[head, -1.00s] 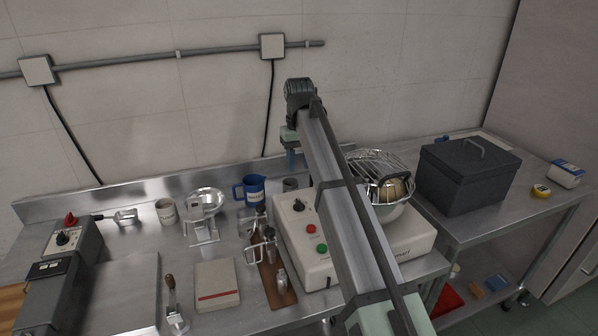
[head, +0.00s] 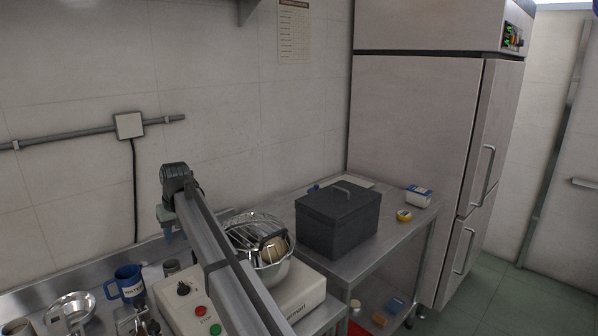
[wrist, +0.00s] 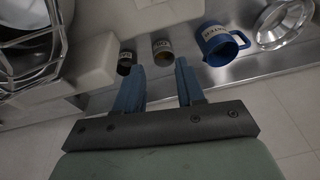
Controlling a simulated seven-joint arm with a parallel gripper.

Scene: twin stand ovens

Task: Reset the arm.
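My gripper shows in the wrist view (wrist: 158,88) with its two blue fingers apart and nothing between them. In the head view my gripper (head: 168,222) hangs at the far end of my outstretched arm, above the back of the steel counter, left of the mixer. The finger gap is too small to judge there. In the wrist view a small labelled cup (wrist: 163,52) stands on the counter beyond the fingers, and a blue jug (wrist: 220,44) stands to its right.
The mixer (head: 305,290) with its wire guard and steel bowl (head: 272,270) stands beside my arm. A tall fridge (head: 415,140) stands at right. Floor beyond is clear.

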